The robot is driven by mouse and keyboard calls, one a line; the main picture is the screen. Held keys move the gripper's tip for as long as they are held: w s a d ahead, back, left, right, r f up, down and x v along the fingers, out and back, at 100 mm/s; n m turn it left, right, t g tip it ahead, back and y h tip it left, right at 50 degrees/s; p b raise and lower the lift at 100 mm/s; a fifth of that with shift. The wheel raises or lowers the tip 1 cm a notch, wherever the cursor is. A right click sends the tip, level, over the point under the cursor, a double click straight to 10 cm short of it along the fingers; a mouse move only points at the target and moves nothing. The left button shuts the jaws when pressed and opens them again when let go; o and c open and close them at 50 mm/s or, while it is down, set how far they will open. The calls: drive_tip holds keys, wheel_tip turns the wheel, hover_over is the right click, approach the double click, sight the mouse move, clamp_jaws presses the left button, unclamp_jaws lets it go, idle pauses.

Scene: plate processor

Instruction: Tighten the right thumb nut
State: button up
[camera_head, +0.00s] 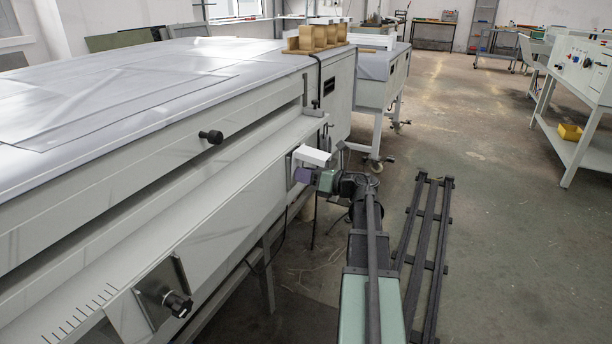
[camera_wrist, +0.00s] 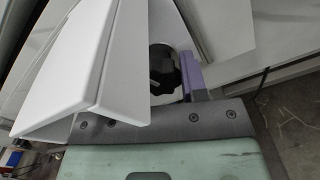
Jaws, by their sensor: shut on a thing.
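The right thumb nut (camera_wrist: 163,73), a black ribbed knob, shows in the wrist view between a white angular piece (camera_wrist: 110,60) and a purple finger (camera_wrist: 190,77). My gripper (camera_wrist: 168,82) is shut on this nut, with the purple finger beside the nut's right side. The white piece covers part of the left side. In the head view my gripper (camera_head: 299,174) is against the machine's front at the far end of the lower panel, and the nut is hidden there. The left thumb nut (camera_head: 177,303) is black and sits on a dark plate at the lower left, apart from my gripper.
The long white plate processor (camera_head: 150,190) fills the left side. A black knob (camera_head: 211,137) sticks out of its upper front edge. Wooden blocks (camera_head: 318,38) stand on top at the back. Dark floor rails (camera_head: 428,240) lie right of my arm; open floor stretches beyond.

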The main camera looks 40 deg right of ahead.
drive_tip(key=o, duration=0.9)
drive_tip(key=s+d+n, duration=0.5)
drive_tip(key=s+n, duration=0.1)
drive_tip(key=s, duration=0.4)
drive_tip(key=x, duration=1)
drive_tip(key=shift+w+a+r, duration=0.15)
drive_tip(key=shift+w+a, duration=0.15)
